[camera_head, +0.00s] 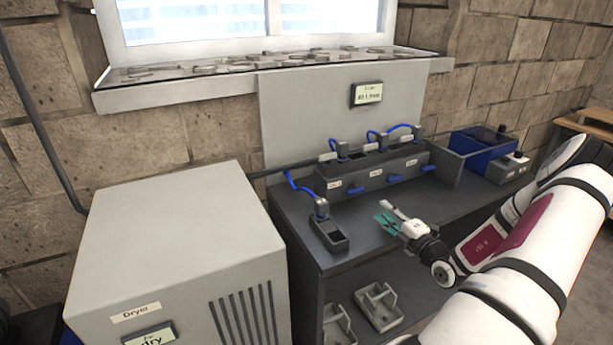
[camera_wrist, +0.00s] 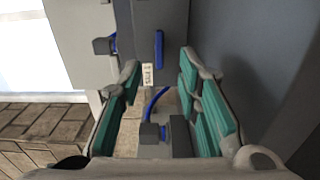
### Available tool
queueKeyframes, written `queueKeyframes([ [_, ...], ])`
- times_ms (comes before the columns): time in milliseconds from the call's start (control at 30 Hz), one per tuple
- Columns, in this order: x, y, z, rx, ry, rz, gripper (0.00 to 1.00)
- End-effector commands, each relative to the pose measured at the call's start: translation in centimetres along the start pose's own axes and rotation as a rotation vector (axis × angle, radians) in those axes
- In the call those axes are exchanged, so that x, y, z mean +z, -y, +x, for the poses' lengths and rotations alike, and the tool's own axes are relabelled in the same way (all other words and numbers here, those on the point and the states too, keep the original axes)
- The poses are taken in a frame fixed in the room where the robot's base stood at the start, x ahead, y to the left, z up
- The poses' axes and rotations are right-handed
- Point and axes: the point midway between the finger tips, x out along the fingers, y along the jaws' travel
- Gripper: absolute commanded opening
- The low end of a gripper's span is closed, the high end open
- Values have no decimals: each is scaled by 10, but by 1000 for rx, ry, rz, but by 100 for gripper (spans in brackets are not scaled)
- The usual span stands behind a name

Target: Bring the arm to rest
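My gripper (camera_head: 390,217) is at the end of my white arm, above the dark bench, in the right half of the head view. In the wrist view its teal-padded fingers (camera_wrist: 160,105) stand apart with nothing held between them. A dark plug block with a blue cable (camera_wrist: 152,133) shows beyond the gap between the fingers, apart from them as far as I can tell. My arm reaches in from the right edge of the head view, over the bench's front right side.
The dark bench (camera_head: 375,215) carries a row of labelled dark units (camera_head: 372,173) with blue cables and a small dark holder with a plug (camera_head: 328,235) at its left. A blue box (camera_head: 478,148) stands at the right. A grey dryer (camera_head: 180,245) stands left; grey trays (camera_head: 378,306) lie below.

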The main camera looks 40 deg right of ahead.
Motion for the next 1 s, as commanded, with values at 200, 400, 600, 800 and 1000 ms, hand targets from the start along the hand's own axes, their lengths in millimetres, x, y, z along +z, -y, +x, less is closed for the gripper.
queueKeyframes([
  [200,-2,-2,2,-1,-9,-9,31],
  [400,-56,-38,24,-5,-208,-213,31],
  [600,-171,-94,38,43,-607,-636,31],
  [800,-276,-136,15,177,-992,-1062,31],
  [1000,-357,-166,-33,396,-1343,-1476,31],
])
